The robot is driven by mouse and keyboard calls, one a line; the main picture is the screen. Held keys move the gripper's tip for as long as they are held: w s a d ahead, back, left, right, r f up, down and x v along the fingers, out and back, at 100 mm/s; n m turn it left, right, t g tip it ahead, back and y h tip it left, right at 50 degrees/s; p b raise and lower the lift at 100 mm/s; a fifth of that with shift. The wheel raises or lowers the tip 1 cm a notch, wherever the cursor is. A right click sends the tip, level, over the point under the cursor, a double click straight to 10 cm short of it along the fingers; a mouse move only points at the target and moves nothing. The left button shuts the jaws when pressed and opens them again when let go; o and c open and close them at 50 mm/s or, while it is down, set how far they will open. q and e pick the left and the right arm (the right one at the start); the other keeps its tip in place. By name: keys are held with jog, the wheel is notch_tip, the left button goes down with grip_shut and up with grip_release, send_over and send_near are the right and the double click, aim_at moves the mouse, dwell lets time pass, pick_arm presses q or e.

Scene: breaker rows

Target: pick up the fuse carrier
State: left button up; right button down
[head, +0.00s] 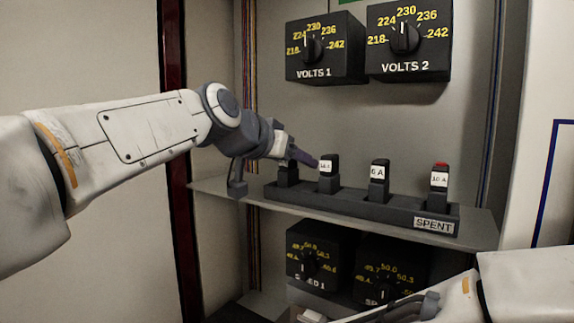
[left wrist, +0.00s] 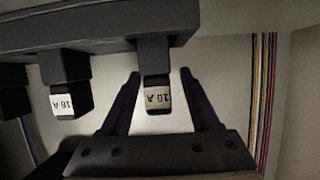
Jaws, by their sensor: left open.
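Several dark fuse carriers stand upright in a long black rack (head: 400,213) marked SPENT on a shelf. My left gripper (head: 296,156) is at the leftmost carrier (head: 288,176), which it partly hides in the head view. In the left wrist view this carrier (left wrist: 157,98) has a 10 A label, upside down, and sits between the open fingers, with gaps showing on both sides. Beside it stands a 16 A carrier (head: 328,180), then a 6 A carrier (head: 378,186) and a red-topped 10 A carrier (head: 439,185). My right gripper (head: 412,309) is low at the bottom, its fingers unclear.
The VOLTS 1 (head: 324,48) and VOLTS 2 (head: 407,42) dial boxes are on the back panel above. More dial boxes (head: 318,262) are below the shelf (head: 225,189). Coloured wires (head: 249,70) run up the left side. Space above the rack is clear.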

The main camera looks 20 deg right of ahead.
pick_arm(q)
jog(key=shift+d+f, duration=0.1)
jog(key=shift+d, duration=0.05)
jog(key=c, duration=1)
jog(key=shift+r, duration=0.2)
